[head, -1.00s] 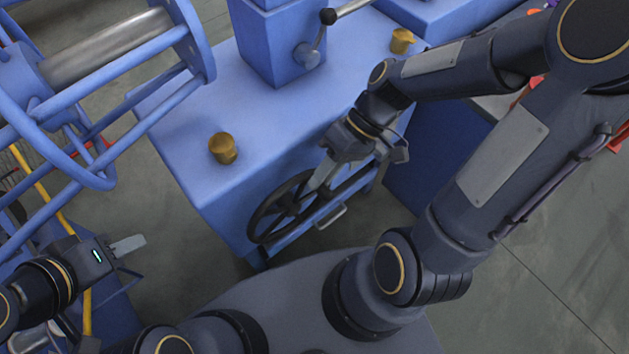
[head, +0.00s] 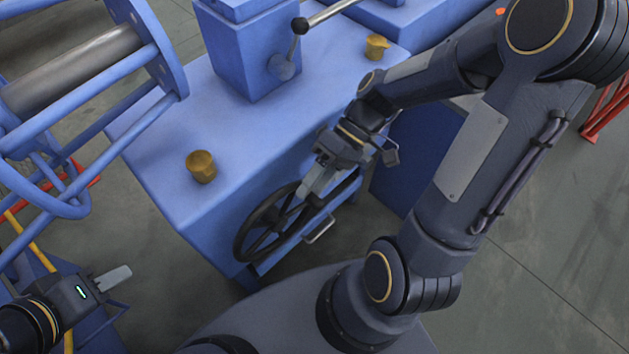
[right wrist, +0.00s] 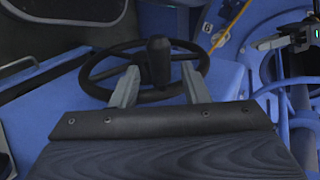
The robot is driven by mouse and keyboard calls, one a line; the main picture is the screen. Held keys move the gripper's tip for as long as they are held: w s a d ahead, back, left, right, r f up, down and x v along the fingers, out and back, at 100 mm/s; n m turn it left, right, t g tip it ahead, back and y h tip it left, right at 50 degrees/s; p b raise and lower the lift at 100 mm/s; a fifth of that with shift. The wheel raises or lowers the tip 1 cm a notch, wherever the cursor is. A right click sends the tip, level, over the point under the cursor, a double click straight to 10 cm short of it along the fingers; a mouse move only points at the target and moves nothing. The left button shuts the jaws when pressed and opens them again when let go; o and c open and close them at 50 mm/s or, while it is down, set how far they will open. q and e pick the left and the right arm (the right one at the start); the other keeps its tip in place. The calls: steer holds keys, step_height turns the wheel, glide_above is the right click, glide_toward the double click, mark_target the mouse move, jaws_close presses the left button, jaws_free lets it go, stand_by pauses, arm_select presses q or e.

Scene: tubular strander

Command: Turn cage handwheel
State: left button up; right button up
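The cage handwheel (head: 244,238) is a black spoked wheel on the front face of the blue machine housing (head: 205,225). It also shows in the right wrist view (right wrist: 90,68), with its dark handle knob (right wrist: 158,62) standing out towards the camera. My right gripper (head: 311,190) is at the wheel's right side in the head view. In the right wrist view its two grey fingers (right wrist: 160,88) are apart, one on each side of the knob; contact cannot be made out. My left gripper (head: 118,277) is away from the wheel at lower left; its finger gap is unclear.
A blue tubular cage (head: 85,110) stands at upper left. A grey metal handle (head: 319,230) is close beside the wheel. Open floor (head: 540,240) lies to the right.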

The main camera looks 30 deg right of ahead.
steer(key=p+v, duration=0.1)
steer(key=v, duration=0.7)
steer(key=shift+f, duration=0.1)
steer(key=shift+c, duration=0.3)
steer(key=shift+c, duration=1.3)
steer(key=shift+s+a+r, duration=0.1)
steer(key=shift+s+r, duration=0.15)
steer(key=shift+r, duration=0.1)
steer(key=shift+c, duration=1.1)
steer(key=s+r+m+t+h, duration=0.2)
steer(key=s+t, duration=0.1)
steer(key=s+a+t+h, duration=0.1)
steer(key=h, duration=0.1)
steer(key=shift+s+r+m, duration=0.2)
steer(key=shift+r+m, duration=0.2)
jaws_close()
steer(key=shift+s+a+r+m+t+h, duration=0.15)
steer(key=shift+s+m+t+h, duration=0.25)
steer(key=shift+t, duration=0.45)
steer(key=shift+s+d+r+m+t+h, duration=0.15)
steer(key=shift+s+m+t+h, duration=0.2)
steer(key=shift+t, duration=0.45)
steer(key=shift+s+a+r+m+t+h, duration=0.1)
steer(key=shift+s+m+t+h, duration=0.3)
steer(key=shift+t, duration=0.45)
